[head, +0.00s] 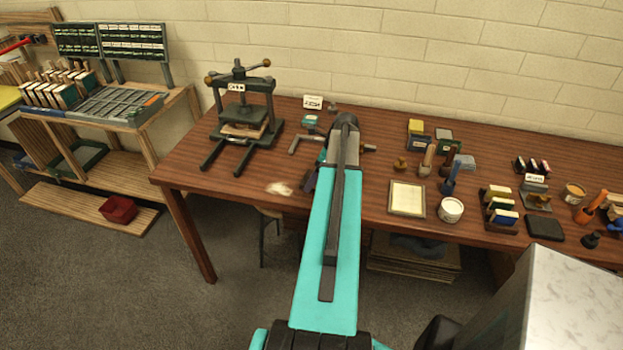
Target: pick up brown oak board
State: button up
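I cannot pick out the brown oak board for certain. A flat brown wooden piece (243,130) lies on the bed of the dark screw press at the table's left end. Flat boards (415,265) are also stacked low under the table. My teal arm reaches up the middle of the picture over the table. A dark part that looks like my gripper (309,180) shows just left of the arm, right of the press. Most of it is hidden behind the arm, so its fingers and anything between them cannot be made out.
The brown table (230,182) holds the press (243,112), a cream-faced tray (407,199), a white tub (451,210) and several small blocks and tools at the right. A wooden rack stands at the left with a red bin (118,209). The table's front left is mostly clear.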

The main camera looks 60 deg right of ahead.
jog(key=shift+w+f, duration=0.15)
jog(key=shift+f, duration=0.35)
jog(key=c, duration=1.1)
jog(key=shift+r, duration=0.1)
jog(key=shift+c, duration=0.2)
jog(key=shift+r+b, duration=0.9)
jog(key=shift+r, duration=0.65)
jog(key=s+a+b, duration=0.1)
jog(key=s, duration=0.4)
jog(key=s+a+r+b, duration=0.1)
jog(key=s+a+b, duration=0.1)
jog(key=s, duration=0.3)
jog(key=s+a+b, duration=0.1)
jog(key=s+a, duration=0.1)
jog(key=s, duration=0.3)
jog(key=shift+s+r+b, duration=0.15)
jog(key=shift+r+b, duration=0.15)
jog(key=shift+r, duration=0.1)
